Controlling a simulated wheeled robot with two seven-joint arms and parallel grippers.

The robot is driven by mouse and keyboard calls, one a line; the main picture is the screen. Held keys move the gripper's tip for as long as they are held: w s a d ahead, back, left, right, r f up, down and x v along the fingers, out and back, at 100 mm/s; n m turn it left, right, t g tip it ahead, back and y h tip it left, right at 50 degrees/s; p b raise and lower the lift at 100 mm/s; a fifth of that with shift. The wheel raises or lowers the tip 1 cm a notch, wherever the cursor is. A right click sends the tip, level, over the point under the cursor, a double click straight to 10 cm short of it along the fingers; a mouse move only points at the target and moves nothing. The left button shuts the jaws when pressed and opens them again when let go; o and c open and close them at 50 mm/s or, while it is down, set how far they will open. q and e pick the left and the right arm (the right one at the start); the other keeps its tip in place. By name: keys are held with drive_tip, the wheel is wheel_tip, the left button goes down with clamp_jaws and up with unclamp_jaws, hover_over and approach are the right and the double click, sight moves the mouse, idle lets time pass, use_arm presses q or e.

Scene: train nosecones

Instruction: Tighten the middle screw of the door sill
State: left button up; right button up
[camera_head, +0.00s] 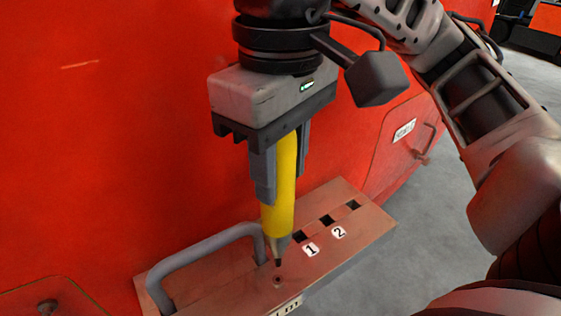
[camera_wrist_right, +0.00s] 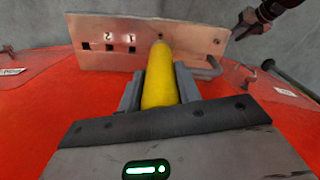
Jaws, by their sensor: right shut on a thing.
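My right gripper (camera_head: 279,180) is shut on a yellow screwdriver (camera_head: 281,190) with a dark tip pointing down. The tip is just above a small screw (camera_head: 277,281) in the reddish-brown door sill (camera_head: 345,235); I cannot tell whether they touch. In the right wrist view the yellow screwdriver (camera_wrist_right: 160,80) lies between the fingers (camera_wrist_right: 158,85) and points at the sill (camera_wrist_right: 87,27), near a small dark hole or screw (camera_wrist_right: 160,37). My left gripper is not in the head view.
A grey handle (camera_head: 200,262) rises from the sill left of the screwdriver. Square holes with labels 1 (camera_head: 311,249) and 2 (camera_head: 339,232) are to its right. The red train wall (camera_head: 110,130) stands close behind. Grey floor (camera_head: 375,275) is open at right.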

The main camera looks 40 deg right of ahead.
sight(280, 204)
drive_tip(key=shift+f+b, duration=0.6)
drive_tip(key=shift+f, duration=0.35)
drive_tip(key=shift+f+b, duration=1)
drive_tip(key=shift+f, duration=0.05)
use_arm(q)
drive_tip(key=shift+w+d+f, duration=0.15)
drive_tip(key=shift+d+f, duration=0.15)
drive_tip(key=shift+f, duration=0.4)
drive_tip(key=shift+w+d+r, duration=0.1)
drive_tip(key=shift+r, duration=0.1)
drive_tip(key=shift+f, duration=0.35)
use_arm(e)
drive_tip(key=shift+f, duration=0.25)
use_arm(q)
drive_tip(key=shift+b, duration=0.35)
use_arm(e)
drive_tip(key=shift+f, duration=0.2)
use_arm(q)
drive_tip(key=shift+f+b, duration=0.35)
use_arm(e)
drive_tip(key=shift+f, duration=0.4)
